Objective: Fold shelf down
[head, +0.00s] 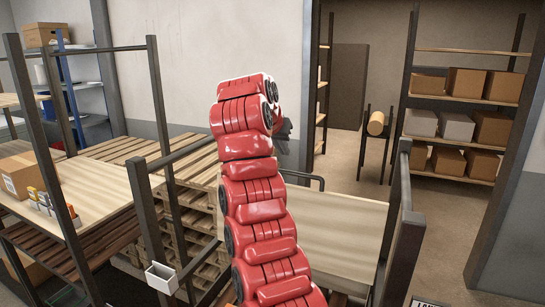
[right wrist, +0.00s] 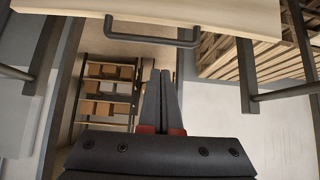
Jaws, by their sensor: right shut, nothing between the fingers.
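The shelf (head: 345,235) is a pale wooden panel between dark metal posts, partly hidden behind my red right arm in the head view. A dark bar handle (head: 315,181) shows at its upper edge. In the right wrist view the shelf (right wrist: 225,20) crosses the top, with the handle (right wrist: 150,40) along its edge. My right gripper (right wrist: 161,75) is shut and empty. Its fingertips show just below the handle in that picture, apart from it. In the head view the right gripper (head: 285,130) is mostly hidden behind the arm. My left gripper is not in view.
Wooden pallets (head: 195,160) lie beyond the frame, left of my arm. A table (head: 85,190) with a cardboard box (head: 22,175) stands at the left. A rack (head: 468,102) with several boxes is at the back right. The floor (head: 445,225) at the right is clear.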

